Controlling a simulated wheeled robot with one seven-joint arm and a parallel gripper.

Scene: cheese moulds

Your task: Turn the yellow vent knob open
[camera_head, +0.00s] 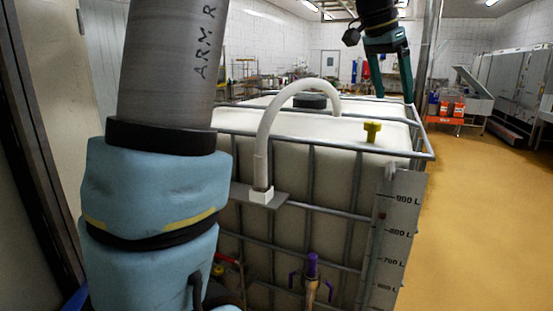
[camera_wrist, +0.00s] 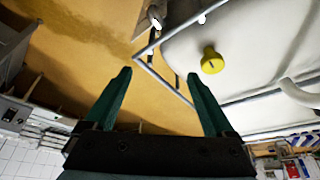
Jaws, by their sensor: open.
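The yellow vent knob (camera_head: 372,131) stands upright on the top of the white caged tank (camera_head: 340,133), near its right end. It also shows in the wrist view (camera_wrist: 212,61), beyond and right of my fingertips. My gripper (camera_head: 391,98), with teal fingers, is above and behind the knob in the head view, apart from it. In the wrist view my gripper (camera_wrist: 160,78) has its fingers spread wide, with nothing between them.
Metal cage bars (camera_head: 425,155) run around the tank top. A white hose (camera_head: 290,92) arches over it near a black lid (camera_head: 310,101). A purple-handled valve (camera_head: 312,268) is low in front. A litre scale (camera_head: 396,245) hangs at the right corner.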

